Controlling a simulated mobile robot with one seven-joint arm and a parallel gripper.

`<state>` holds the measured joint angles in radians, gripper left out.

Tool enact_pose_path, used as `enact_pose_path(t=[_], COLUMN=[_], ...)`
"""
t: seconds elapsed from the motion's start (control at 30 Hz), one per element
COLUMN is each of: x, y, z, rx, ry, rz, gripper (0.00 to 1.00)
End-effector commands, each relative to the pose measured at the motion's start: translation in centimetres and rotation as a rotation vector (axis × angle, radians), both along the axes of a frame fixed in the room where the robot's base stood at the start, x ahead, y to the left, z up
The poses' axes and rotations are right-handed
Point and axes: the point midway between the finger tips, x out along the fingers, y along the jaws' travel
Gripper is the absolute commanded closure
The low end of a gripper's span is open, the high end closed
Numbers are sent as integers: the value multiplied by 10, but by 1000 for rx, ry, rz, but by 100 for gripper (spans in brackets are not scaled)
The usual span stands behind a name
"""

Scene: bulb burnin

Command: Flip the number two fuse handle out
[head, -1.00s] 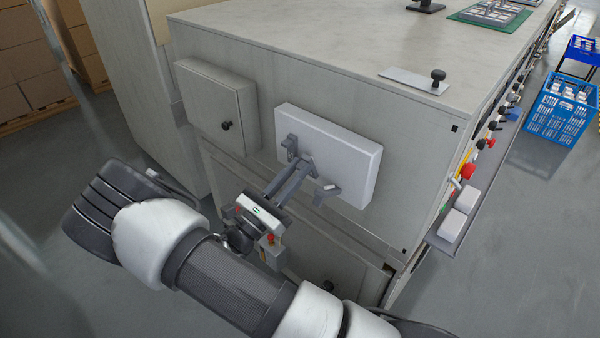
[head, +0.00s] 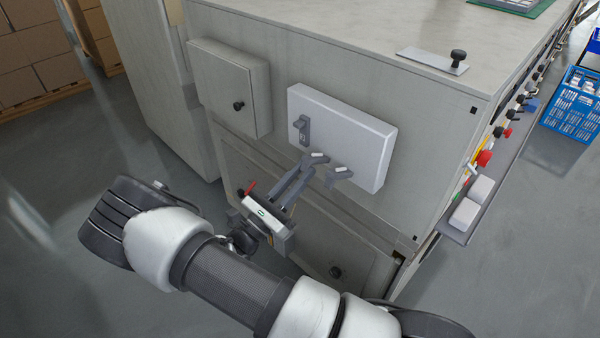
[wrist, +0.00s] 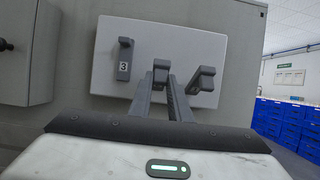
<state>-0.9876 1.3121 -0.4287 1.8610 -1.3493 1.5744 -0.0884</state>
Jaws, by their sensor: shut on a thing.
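The white fuse box (head: 345,125) is on the grey cabinet's side and carries three grey handles. The left handle (head: 302,129) stands upright against the box, and the wrist view shows a "3" on this left handle (wrist: 123,64). The middle handle (head: 317,158) is tilted outward from the box; its number is hidden. My gripper (head: 307,167) is shut on this middle handle, which shows between the fingers in the wrist view (wrist: 161,66). The right handle (head: 340,174) also sticks outward, apart from my gripper, to its right.
A closed grey box with a black knob (head: 238,105) is left of the fuse box. The worktop (head: 330,35) is above. A lower panel with a knob (head: 336,272) is below my gripper. Blue crates (head: 572,105) stand at the right.

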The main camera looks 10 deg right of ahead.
Motion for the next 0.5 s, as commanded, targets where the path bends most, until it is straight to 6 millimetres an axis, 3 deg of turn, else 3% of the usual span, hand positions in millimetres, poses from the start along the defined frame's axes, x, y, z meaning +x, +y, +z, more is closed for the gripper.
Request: enact_pose_path(t=[0.03,0.47,0.5], x=[1,1,1], y=[-4,-6,-6], z=[-7,-8,-8], rx=[12,10,10], ry=[13,13,13], rz=[-5,-7,-7], gripper=[100,100,81])
